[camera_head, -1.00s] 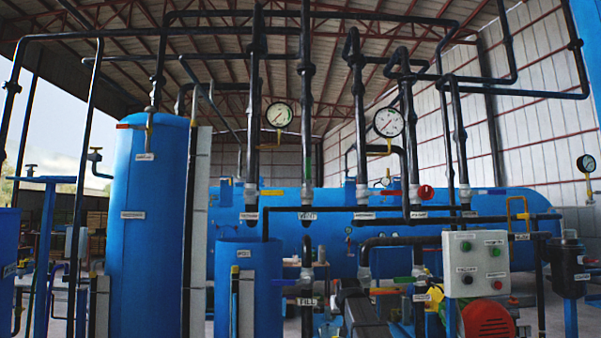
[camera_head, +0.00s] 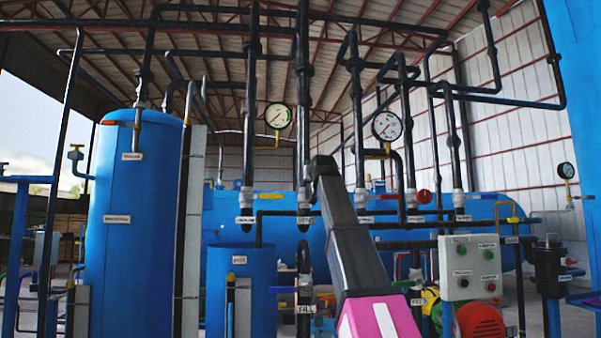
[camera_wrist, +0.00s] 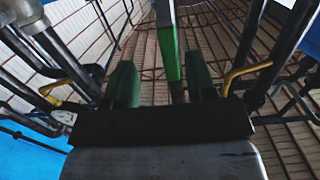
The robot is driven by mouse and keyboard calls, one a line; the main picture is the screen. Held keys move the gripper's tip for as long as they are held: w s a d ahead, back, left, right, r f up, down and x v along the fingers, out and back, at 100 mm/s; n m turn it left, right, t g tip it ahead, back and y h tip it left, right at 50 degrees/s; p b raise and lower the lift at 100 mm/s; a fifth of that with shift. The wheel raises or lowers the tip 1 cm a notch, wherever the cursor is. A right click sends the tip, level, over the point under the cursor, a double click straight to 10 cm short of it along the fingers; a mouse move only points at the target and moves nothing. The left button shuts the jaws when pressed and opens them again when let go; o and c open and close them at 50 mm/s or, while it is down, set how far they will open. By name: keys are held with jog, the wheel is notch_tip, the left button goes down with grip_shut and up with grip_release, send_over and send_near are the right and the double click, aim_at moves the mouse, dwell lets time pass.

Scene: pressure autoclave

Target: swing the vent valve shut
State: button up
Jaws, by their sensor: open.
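The vent valve's green lever (camera_wrist: 168,50) shows in the wrist view as a long bar running down from the top edge to between my fingers. My gripper (camera_wrist: 162,85) is open, with one finger on each side of the lever's lower end. The lever is nearer the right finger; I cannot tell whether they touch. In the head view, my gripper (camera_head: 322,168) is up at the vent pipe (camera_head: 304,100), above a partly covered white label (camera_head: 306,220).
Pipes with yellow handles (camera_wrist: 246,72) stand close on both sides of my gripper. Two dial gauges (camera_head: 278,116) (camera_head: 386,126) hang at either side of the vent pipe. A control box (camera_head: 470,267) stands at lower right, and a tall blue tank (camera_head: 125,240) at left.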

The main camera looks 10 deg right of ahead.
notch_tip(320, 180, up, 4)
jog(key=s+r, duration=0.1)
jog(key=w, duration=1)
jog(key=shift+w+a+f+t, duration=0.3)
jog(key=shift+w+a, duration=0.1)
grip_shut()
